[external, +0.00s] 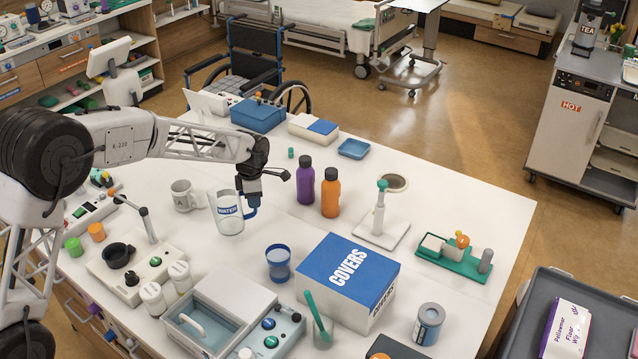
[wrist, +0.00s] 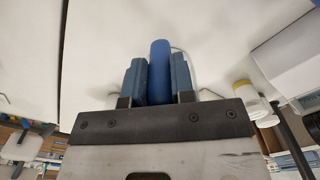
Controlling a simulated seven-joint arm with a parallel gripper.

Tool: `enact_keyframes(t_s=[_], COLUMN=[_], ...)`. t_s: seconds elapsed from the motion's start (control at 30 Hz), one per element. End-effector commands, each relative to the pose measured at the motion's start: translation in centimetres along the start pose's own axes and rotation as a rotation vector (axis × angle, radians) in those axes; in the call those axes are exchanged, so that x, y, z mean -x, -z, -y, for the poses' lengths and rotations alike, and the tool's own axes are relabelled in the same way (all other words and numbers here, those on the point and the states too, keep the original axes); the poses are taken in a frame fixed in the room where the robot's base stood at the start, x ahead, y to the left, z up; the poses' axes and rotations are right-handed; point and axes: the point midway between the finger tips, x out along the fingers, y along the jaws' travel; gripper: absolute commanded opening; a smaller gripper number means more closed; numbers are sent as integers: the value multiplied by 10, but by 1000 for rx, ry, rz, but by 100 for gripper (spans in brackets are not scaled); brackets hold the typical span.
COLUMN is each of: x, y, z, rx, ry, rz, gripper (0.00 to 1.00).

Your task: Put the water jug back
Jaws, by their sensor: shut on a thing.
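The water jug (external: 228,216) is clear, with a blue "WATER" label and a blue handle. It looks upright over the left middle of the white table (external: 450,215); I cannot tell whether its base touches the top. My gripper (external: 252,202) is at the jug's right side, shut on the handle. In the wrist view the blue handle (wrist: 160,72) stands between the two fingers of my gripper (wrist: 160,80). Most of the jug is hidden there behind the fingers; only a clear edge shows.
A grey mug (external: 184,195) is left of the jug. Purple (external: 305,187) and orange (external: 331,198) bottles stand to its right, and a blue cup (external: 278,263) and COVERS box (external: 348,278) in front.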

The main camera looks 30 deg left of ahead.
Motion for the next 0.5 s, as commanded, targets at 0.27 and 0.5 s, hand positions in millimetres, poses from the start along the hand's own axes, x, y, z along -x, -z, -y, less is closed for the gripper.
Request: enact_keyframes(t_s=[0.27,0.5], x=[-20,-37], y=[0,0], z=[0,0], rx=[0,0], ry=[2,0], rz=[-1,0], gripper=[0,0])
